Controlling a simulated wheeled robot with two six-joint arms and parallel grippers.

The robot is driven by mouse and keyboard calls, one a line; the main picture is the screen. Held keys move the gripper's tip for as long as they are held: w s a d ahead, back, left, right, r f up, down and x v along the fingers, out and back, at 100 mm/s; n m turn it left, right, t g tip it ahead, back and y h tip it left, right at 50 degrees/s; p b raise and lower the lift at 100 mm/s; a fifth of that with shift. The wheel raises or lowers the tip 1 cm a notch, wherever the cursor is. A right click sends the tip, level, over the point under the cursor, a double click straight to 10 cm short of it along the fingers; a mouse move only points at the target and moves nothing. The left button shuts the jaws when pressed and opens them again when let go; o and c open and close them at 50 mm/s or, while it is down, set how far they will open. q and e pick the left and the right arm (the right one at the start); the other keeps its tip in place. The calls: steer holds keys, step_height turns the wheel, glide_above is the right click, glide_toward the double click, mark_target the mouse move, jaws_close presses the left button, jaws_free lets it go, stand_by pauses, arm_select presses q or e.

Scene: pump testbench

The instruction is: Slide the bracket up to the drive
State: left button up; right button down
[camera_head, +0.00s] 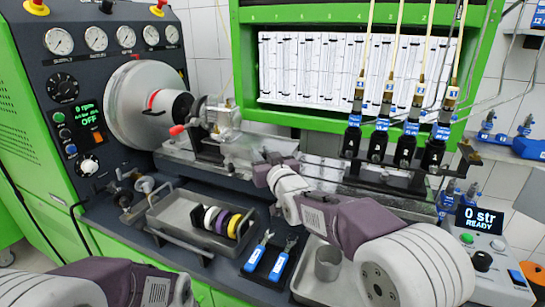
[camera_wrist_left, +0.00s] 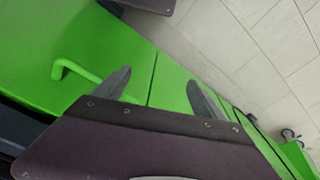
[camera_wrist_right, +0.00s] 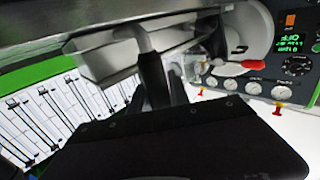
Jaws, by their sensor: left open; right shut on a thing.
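The drive (camera_head: 143,103) is the large silver drum on the left cabinet, with a red-marked coupling facing the rail. A metal bracket (camera_head: 222,118) stands on the rail just right of the drive; whether it touches the coupling is unclear. In the right wrist view grey metal parts (camera_wrist_right: 100,62) lie just beyond my fingers. My right gripper (camera_head: 268,160) is at the front of the rail, right of the bracket. In its wrist view it (camera_wrist_right: 152,75) is shut on a dark part, partly hidden. My left gripper (camera_wrist_left: 160,90) is open and empty beside the green cabinet.
A tray (camera_head: 172,220) with several coloured rings stands in front of the rail. Blue-handled tools (camera_head: 270,258) and a tray with a cup (camera_head: 327,262) lie near my right arm. Several injectors (camera_head: 405,150) stand at the right. A green handle (camera_wrist_left: 75,72) is near my left gripper.

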mark_target(242, 149)
steer(key=a, duration=0.1)
steer(key=w+a+p, duration=0.1)
steer(key=a, duration=0.1)
steer(key=w+a, duration=0.1)
steer(key=a, duration=0.1)
steer(key=shift+r, duration=0.1)
steer(key=shift+w+a+p, duration=0.15)
steer(key=shift+a+p, duration=0.25)
steer(key=shift+a, duration=0.05)
steer(key=c, duration=1.2)
jaws_free()
steer(key=shift+a, duration=0.1)
steer(key=shift+c, duration=0.2)
